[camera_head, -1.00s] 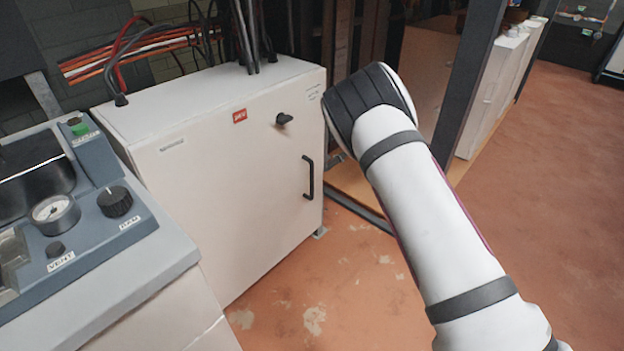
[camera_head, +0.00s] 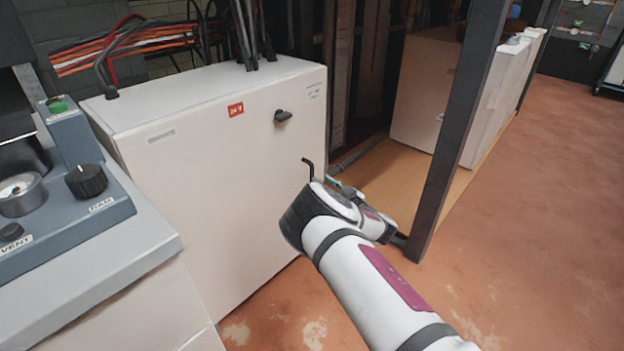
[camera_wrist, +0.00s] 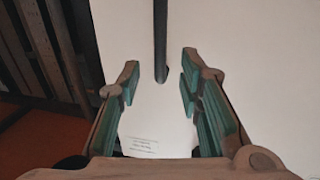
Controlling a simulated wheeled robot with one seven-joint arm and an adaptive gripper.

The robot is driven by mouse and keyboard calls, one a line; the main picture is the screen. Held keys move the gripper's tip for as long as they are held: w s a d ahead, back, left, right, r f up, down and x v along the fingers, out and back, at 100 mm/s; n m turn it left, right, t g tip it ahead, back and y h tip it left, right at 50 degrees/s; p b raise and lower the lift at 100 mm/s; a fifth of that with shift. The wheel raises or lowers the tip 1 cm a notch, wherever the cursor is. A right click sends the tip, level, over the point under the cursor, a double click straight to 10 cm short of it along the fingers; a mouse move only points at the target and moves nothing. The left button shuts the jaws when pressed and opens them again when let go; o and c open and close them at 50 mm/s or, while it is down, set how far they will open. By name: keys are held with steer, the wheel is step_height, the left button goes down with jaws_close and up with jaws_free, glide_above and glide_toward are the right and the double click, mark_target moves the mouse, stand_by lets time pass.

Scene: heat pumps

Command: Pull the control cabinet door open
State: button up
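The control cabinet (camera_head: 190,180) is a white box with a red label and a dark knob (camera_head: 283,116) on its front door. The door looks shut, flush with the box. Its black bar handle (camera_head: 308,164) shows only at its upper end; my arm hides the rest. In the wrist view, the handle (camera_wrist: 160,40) runs down from the top edge and ends between the fingertips. My gripper (camera_wrist: 158,84) is open, with green-padded fingers on both sides of the handle, apart from it. In the head view my gripper is mostly hidden by my wrist.
A grey-blue control panel (camera_head: 75,225) with a gauge and knobs stands at the left. A dark upright post (camera_head: 458,130) stands to the right of my wrist. Cables (camera_head: 130,45) run behind the cabinet. The reddish floor (camera_head: 540,220) at the right is clear.

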mark_target(313, 175)
steer(key=b+x, duration=0.2)
steer(key=x, duration=0.4)
steer(key=shift+w+a, duration=0.3)
jaws_close()
